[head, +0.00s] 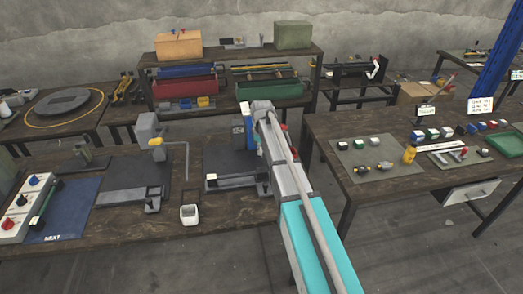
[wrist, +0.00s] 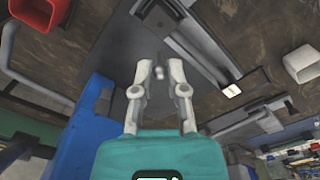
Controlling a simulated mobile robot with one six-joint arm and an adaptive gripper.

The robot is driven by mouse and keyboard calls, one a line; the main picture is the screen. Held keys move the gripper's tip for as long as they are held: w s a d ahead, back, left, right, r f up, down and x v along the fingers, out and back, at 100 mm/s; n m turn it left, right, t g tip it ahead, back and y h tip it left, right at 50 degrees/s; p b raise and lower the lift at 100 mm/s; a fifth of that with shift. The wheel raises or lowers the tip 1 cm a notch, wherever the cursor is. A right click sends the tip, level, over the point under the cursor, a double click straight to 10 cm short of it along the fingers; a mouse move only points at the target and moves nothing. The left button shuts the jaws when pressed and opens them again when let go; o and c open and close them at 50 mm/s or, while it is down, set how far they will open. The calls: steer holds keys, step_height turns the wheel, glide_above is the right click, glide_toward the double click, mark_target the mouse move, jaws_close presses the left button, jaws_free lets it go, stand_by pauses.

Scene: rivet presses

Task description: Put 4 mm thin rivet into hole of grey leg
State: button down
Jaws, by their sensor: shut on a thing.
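In the wrist view my gripper (wrist: 160,66) has its two pale fingers close together, pointing over a dark grey plate. A small pale rivet (wrist: 158,73) shows between the fingertips. Its thin shank and tip are too small to make out. A long grey bar-like part (wrist: 190,38), perhaps the grey leg, lies in a dark fixture beyond and right of the fingers, apart from them. I cannot make out its hole. In the head view my arm covers the gripper, rivet and much of the work spot at the middle press (head: 225,160).
A blue press body (wrist: 85,125) stands close left of the gripper in the wrist view. A white square cup (head: 189,214) sits near the bench's front edge. The right table (head: 400,205) holds blocks and small parts.

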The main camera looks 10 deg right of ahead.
steer(key=shift+f+b, duration=2.8)
steer(key=shift+f, duration=0.1)
steer(key=shift+f+b, duration=1.95)
stand_by(0.3)
steer(key=c, duration=0.6)
jaws_free()
steer(key=shift+r, duration=0.15)
step_height(320, 180, up, 10)
steer(key=p, duration=1)
steer(key=shift+f, duration=0.2)
steer(key=s, duration=2.8)
steer(key=shift+s+r, duration=0.1)
steer(key=shift+s, duration=0.05)
